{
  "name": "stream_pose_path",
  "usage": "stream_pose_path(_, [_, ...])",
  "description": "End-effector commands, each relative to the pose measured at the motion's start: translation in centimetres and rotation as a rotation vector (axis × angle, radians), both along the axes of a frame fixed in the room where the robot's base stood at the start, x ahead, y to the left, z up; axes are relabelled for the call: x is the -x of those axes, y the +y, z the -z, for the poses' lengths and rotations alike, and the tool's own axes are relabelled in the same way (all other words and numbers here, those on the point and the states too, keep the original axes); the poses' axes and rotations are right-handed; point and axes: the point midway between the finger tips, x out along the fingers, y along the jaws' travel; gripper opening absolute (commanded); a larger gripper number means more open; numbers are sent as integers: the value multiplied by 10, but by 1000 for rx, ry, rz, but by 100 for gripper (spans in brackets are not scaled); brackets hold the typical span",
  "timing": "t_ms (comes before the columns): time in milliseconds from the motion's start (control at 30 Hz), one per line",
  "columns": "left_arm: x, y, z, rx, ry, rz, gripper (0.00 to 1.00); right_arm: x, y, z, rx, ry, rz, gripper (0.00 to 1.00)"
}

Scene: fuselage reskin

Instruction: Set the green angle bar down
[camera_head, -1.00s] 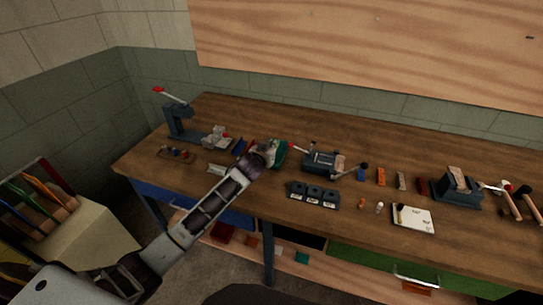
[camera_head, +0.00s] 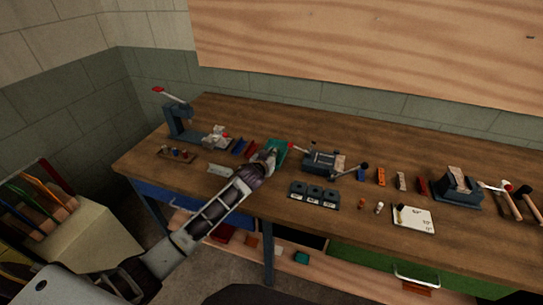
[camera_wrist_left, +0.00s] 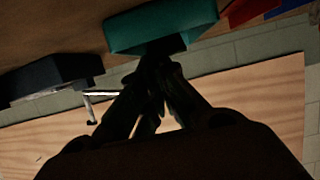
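The green angle bar (camera_head: 279,146) is at the back middle of the bench, left of the grey vise. My left gripper (camera_head: 270,153) is at its near side, and the arm hides part of the bar. In the left wrist view the bar (camera_wrist_left: 160,25) shows as a teal block across the top. The fingertips (camera_wrist_left: 162,52) are drawn together at its edge and appear shut on it. Whether the bar touches the bench is hard to tell. My right gripper is not in view.
Red and blue angle pieces (camera_head: 241,147) lie just left of the bar. A lever press (camera_head: 180,122) stands at the far left. Bare bench shows behind the bar.

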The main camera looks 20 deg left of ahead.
Motion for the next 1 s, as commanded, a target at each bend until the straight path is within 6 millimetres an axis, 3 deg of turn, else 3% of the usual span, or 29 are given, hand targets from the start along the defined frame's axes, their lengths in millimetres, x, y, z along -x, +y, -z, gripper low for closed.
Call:
stream_pose_path(267, [0, 0, 2, 0, 0, 1, 0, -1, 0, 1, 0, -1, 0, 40])
stream_pose_path(500, [0, 0, 2, 0, 0, 0, 27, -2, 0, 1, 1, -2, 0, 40])
stream_pose_path(1000, [3, 0, -2, 0, -1, 1, 27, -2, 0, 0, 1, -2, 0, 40])
